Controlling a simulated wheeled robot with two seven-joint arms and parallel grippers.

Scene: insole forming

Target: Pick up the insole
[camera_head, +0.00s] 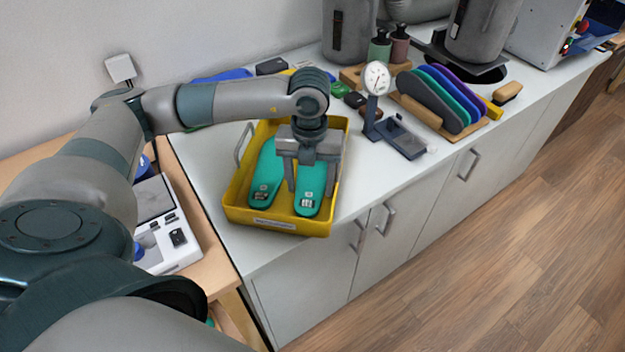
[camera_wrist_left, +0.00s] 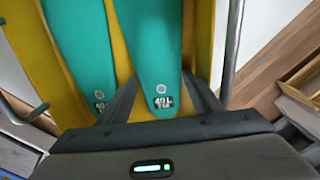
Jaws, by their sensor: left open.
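Two green insoles lie side by side in a yellow tray (camera_head: 275,225) on the white counter: a left insole (camera_head: 264,178) and a right insole (camera_head: 309,190). My left gripper (camera_head: 310,190) is over the tray, pointing down, with its open fingers on either side of the right insole. In the left wrist view the right insole (camera_wrist_left: 155,50) runs between the two spread fingers (camera_wrist_left: 160,95), and the left insole (camera_wrist_left: 82,45) lies outside them. Whether the fingers touch the right insole cannot be told. My right gripper is not in view.
A dial gauge stand (camera_head: 377,80) stands on the counter right of the tray. Beyond it a wooden rack (camera_head: 430,118) holds several coloured insole shapes. A wooden table with a white device (camera_head: 165,225) is left of the counter. The counter's front edge is close to the tray.

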